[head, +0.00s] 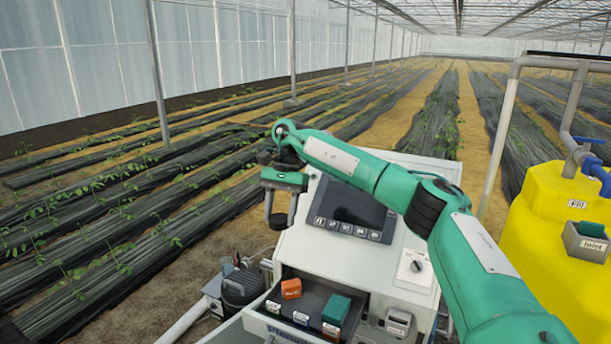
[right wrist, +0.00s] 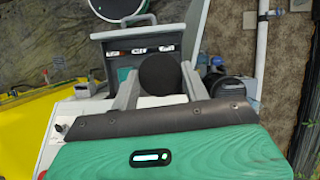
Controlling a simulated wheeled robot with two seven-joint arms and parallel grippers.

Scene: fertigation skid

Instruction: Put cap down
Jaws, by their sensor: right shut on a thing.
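A round black cap (right wrist: 160,74) is between the fingers of my right gripper (right wrist: 158,88) in the right wrist view. The fingers are shut on it, and its flat face shows. In the head view the right gripper (head: 281,212) hangs pointing down at the left edge of the white cabinet (head: 330,262), above and clear of the open drawer. The cap (head: 278,221) shows small and dark there between the fingertips. My left gripper is in neither view.
The open drawer (head: 313,295) holds an orange block (head: 291,288), a green block (head: 336,309) and labelled compartments. The cabinet has a dark screen panel (head: 352,210) and a knob (head: 416,266). A pump (head: 241,286) stands left; a yellow tank (head: 555,240) with an inlet box (head: 586,242) stands right.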

